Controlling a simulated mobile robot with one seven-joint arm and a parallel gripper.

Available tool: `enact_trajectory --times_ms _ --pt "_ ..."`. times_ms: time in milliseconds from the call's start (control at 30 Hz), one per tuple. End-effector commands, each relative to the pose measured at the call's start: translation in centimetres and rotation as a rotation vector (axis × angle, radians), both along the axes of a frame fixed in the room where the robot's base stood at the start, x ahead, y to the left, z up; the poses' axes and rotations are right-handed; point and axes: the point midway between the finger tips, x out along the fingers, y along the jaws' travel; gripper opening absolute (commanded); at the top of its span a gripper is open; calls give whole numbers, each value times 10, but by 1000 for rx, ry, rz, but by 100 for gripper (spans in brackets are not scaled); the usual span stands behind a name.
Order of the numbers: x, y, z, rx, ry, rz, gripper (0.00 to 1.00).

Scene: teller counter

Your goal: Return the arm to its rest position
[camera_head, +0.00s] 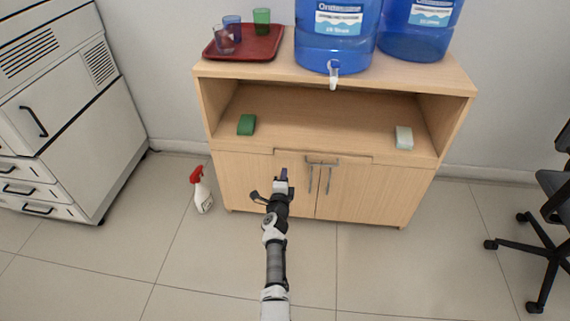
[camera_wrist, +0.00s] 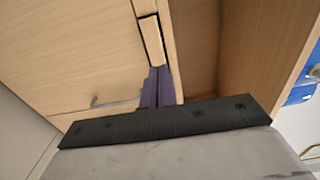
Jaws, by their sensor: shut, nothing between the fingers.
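My arm reaches forward from the bottom of the head view toward a light wooden cabinet (camera_head: 240,185). My gripper (camera_head: 284,172) is in front of the upper part of the cabinet's left door, left of the door handles (camera_head: 319,170). In the wrist view its two purple fingers (camera_wrist: 157,85) are together with nothing between them. They point at the cabinet's wooden front, close to an edge beside the open shelf. I cannot tell whether the fingertips touch the wood.
The open shelf holds a green block (camera_head: 246,125) and a pale block (camera_head: 404,138). Blue water jugs (camera_head: 335,45) and a red tray (camera_head: 265,47) with cups stand on top. A spray bottle (camera_head: 201,190) stands on the floor at left. An office chair (camera_head: 550,230) is at right.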

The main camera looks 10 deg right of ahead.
Motion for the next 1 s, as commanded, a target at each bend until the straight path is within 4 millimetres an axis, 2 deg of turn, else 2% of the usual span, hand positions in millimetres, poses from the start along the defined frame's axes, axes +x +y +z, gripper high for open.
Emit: enact_trajectory --times_ms 100,300,667,767,833,967,1000 --pt "-21 6 2 1 1 0 0" --pt "-43 13 1 0 0 0 0" --pt "-50 15 1 -1 -2 0 0" --pt "-42 30 21 -31 -29 29 0" --pt "-33 52 48 -75 -66 66 0" --pt "-20 110 120 -194 -170 156 0" --pt "-18 130 144 -234 -208 183 0"
